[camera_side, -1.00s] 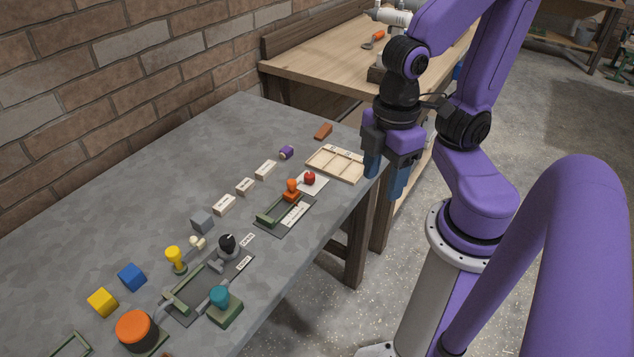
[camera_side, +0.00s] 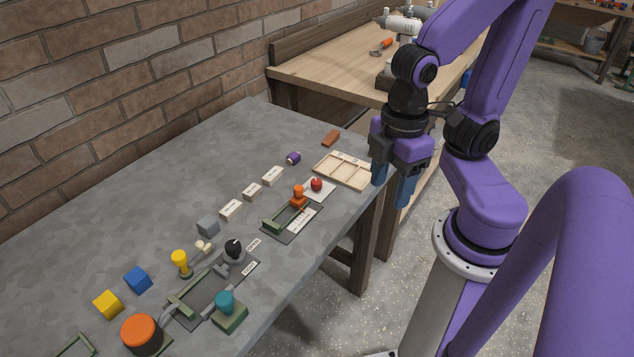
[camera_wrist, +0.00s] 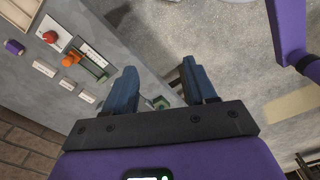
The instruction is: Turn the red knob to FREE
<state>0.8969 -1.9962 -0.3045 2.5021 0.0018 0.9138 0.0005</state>
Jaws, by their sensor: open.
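The red knob (camera_side: 316,184) is a small round knob on a white plate (camera_side: 325,193) near the right end of the grey table. It also shows at the upper left of the wrist view (camera_wrist: 50,37). The writing around it is too small to read, so I cannot tell its setting. My gripper (camera_side: 393,185) is open and empty, pointing down beyond the table's right edge, to the right of the knob and apart from it. In the wrist view its two blue fingers (camera_wrist: 162,82) are spread, with the table side and floor below.
An orange-handled green fixture (camera_side: 298,196) stands just left of the knob, and a wooden divided tray (camera_side: 343,169) lies behind it. White labelled blocks (camera_side: 231,209), a black knob (camera_side: 234,248) and a teal knob (camera_side: 225,301) are farther left. The table's back middle is bare.

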